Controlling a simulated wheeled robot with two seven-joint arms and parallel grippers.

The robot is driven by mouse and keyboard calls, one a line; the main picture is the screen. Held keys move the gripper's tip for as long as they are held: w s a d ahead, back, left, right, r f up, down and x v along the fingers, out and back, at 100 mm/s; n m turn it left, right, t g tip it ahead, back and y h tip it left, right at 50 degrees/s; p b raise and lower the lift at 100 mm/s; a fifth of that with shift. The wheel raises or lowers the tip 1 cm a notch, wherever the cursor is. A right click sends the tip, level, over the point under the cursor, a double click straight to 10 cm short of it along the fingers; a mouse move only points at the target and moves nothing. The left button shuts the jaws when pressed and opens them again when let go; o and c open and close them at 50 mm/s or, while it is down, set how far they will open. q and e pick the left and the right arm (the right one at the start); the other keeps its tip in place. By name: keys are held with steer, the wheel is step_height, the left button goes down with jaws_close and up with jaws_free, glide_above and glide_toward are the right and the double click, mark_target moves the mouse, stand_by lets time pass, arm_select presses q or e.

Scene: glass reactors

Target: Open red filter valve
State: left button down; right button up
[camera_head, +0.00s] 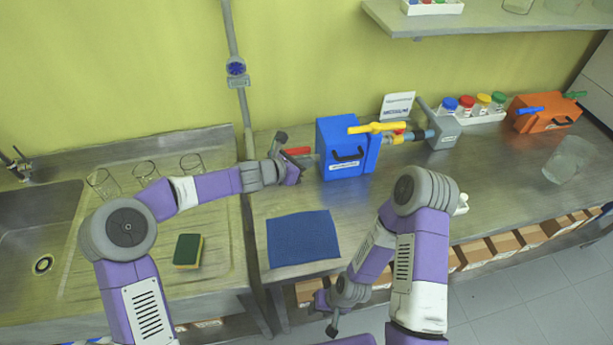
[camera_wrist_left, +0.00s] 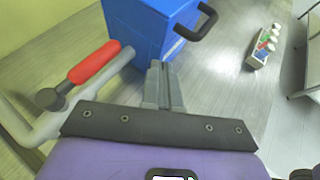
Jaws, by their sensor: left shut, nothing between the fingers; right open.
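The red valve handle (camera_head: 298,151) is on a pipe at the left side of the blue filter box (camera_head: 329,150). In the left wrist view the red handle (camera_wrist_left: 93,62) lies along the grey pipe, left of my fingers, with the blue box (camera_wrist_left: 150,25) just beyond. My left gripper (camera_head: 297,170) is beside the handle, close to the box's left side. In the wrist view its fingers (camera_wrist_left: 158,72) are together and empty, apart from the handle. My right gripper (camera_head: 328,312) hangs low in front of the bench, away from the valve, open.
A yellow handle (camera_head: 378,128) sits at the box's right side, by pipes and a grey unit (camera_head: 440,128). A blue cloth (camera_head: 302,238) lies in front. Glass beakers and a sponge (camera_head: 188,250) are on the left drainboard. An orange box (camera_head: 540,112) stands far right.

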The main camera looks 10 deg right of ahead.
arm_select(q)
steer(key=s+r+b, duration=0.2)
steer(key=s, duration=0.3)
steer(key=shift+s+r+b, duration=0.3)
steer(key=shift+r+b, duration=0.05)
steer(key=shift+r, duration=0.05)
steer(key=shift+r, duration=0.1)
